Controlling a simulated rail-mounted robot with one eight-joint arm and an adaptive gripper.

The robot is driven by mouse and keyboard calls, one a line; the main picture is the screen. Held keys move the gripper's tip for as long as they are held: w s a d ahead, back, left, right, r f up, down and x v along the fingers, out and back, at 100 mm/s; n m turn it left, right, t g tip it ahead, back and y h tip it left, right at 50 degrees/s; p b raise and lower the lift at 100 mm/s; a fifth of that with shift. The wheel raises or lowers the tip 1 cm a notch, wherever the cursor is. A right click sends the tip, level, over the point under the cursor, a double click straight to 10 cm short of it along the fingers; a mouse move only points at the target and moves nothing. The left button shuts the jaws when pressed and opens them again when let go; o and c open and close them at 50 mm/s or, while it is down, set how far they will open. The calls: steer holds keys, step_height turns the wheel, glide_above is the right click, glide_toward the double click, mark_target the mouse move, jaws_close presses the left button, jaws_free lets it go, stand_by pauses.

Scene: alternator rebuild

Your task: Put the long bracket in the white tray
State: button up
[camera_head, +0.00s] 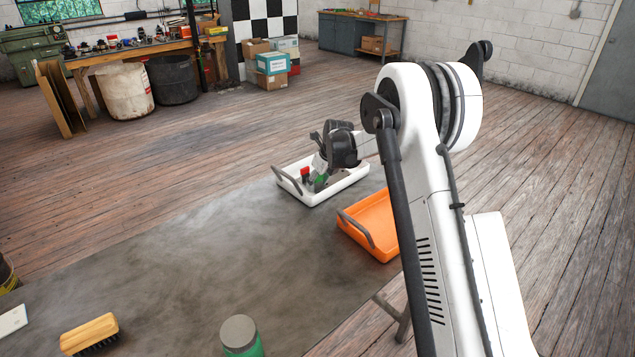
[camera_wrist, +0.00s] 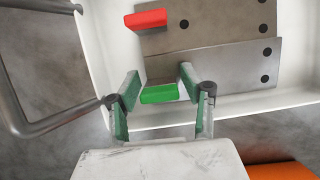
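The white tray (camera_head: 327,194) stands at the far end of the grey work surface, and it fills much of the wrist view (camera_wrist: 98,40). Two flat metal brackets with dark holes lie in it, overlapping or side by side. One bracket (camera_wrist: 205,42) has a red block at its left end; the nearer bracket (camera_wrist: 225,72) has a green block (camera_wrist: 160,94). I cannot tell which is the long bracket. My gripper (camera_head: 319,165) is low over the tray. In the wrist view its fingers (camera_wrist: 158,88) are apart on either side of the green block, with small gaps showing.
An orange tray (camera_head: 375,222) stands just right of the white tray. The white tray's grey handle (camera_wrist: 50,128) is close left of my gripper. A brush (camera_head: 89,334) and a green container (camera_head: 241,338) stand at the near end. The middle surface is clear.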

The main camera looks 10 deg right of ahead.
steer(key=shift+o, duration=0.5)
steer(key=shift+r, duration=0.15)
steer(key=s+r+n+t, duration=0.1)
steer(key=s+r+n, duration=0.3)
steer(key=s+r, duration=0.55)
steer(key=s+r+n, duration=0.4)
steer(key=s+r, duration=0.3)
steer(key=r, duration=0.5)
steer(key=s+r+n+h, duration=0.1)
steer(key=s+r+n, duration=0.3)
steer(key=s+n, duration=0.65)
steer(key=s+f+n+t, duration=0.1)
steer(key=s+n, duration=0.5)
steer(key=s, duration=0.6)
steer(key=s+f+n+t+h, duration=0.1)
steer(key=s+f+n, duration=0.3)
steer(key=s, duration=0.9)
steer(key=shift+a+n, duration=0.2)
steer(key=shift+n, duration=0.75)
steer(key=shift+f, duration=0.1)
